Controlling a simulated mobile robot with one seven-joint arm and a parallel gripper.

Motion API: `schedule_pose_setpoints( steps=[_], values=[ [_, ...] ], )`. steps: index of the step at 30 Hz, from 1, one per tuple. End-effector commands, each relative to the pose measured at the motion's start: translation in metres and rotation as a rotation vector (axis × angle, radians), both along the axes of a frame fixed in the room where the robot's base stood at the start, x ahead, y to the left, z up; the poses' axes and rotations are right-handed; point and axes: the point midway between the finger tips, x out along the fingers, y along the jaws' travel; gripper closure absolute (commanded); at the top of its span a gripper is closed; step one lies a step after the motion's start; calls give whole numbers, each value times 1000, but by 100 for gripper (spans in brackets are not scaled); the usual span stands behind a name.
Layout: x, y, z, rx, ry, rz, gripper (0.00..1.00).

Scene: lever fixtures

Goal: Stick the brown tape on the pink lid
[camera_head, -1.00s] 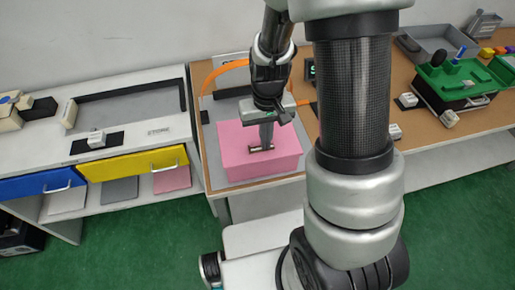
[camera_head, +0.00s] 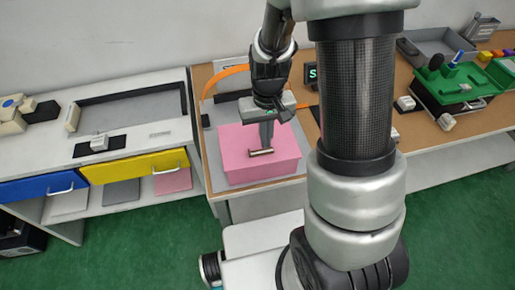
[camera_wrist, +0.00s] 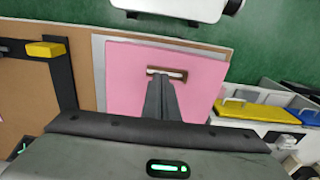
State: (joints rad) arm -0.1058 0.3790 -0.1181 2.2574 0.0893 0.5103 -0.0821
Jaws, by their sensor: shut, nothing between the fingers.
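The pink lid (camera_head: 284,163) tops a pink box on the board, and it also shows in the wrist view (camera_wrist: 130,85). A short brown tape strip (camera_head: 261,153) lies flat on the lid near its middle. In the wrist view the tape (camera_wrist: 179,74) shows brown ends and a pale middle. My gripper (camera_head: 266,146) is shut and empty, pointing down at the tape. Its fingertips (camera_wrist: 160,79) overlap the tape's near edge in the wrist view. I cannot tell whether they touch it.
An orange cable (camera_head: 225,74) arcs behind the box. A white shelf unit with a blue drawer (camera_head: 40,187) and a yellow drawer (camera_head: 135,164) stands at left. A green toolbox (camera_head: 458,85) stands at right. My arm hides part of the bench.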

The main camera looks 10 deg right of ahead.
Motion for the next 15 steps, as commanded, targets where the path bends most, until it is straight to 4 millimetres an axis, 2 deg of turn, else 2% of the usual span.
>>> schedule_pose_setpoints(
  steps=[1,15],
  values=[
    [0,0,8,0,-1,0,100],
    [0,0,43,0,-1,0,100]
  ],
)
